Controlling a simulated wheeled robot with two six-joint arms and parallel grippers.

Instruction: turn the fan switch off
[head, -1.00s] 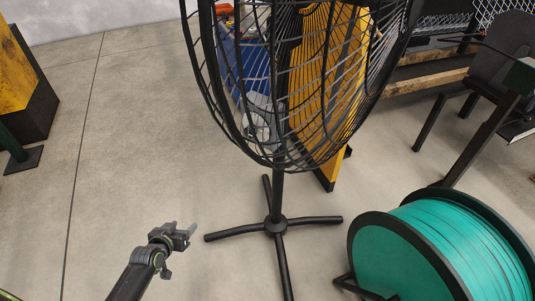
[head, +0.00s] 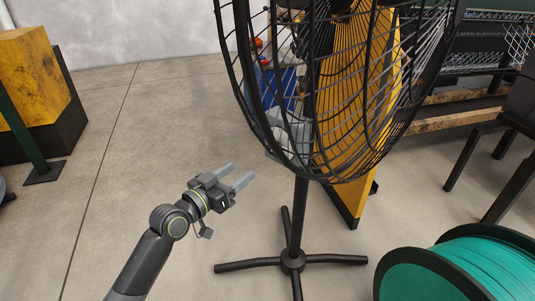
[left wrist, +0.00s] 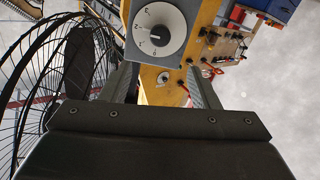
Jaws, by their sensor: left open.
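The black fan (head: 335,90) stands on a pole with a cross-shaped foot. In the left wrist view, a grey switch box (left wrist: 133,52) carries a round white dial with a black knob (left wrist: 160,35). The dial has several small marks, and I cannot tell its setting. A grey box behind the cage bars also shows in the head view (head: 292,131); its dial is not distinct there. My left gripper (head: 242,175) is open and empty, left of the fan pole and below the cage. In the left wrist view, the dial is ahead of the fingers, apart from them. My right gripper is out of view.
A teal cable reel (head: 440,275) lies at the lower right. A yellow panel (head: 352,195) stands behind the fan. A yellow and black block (head: 35,75) is at the far left. The floor (head: 140,130) left of the fan is clear.

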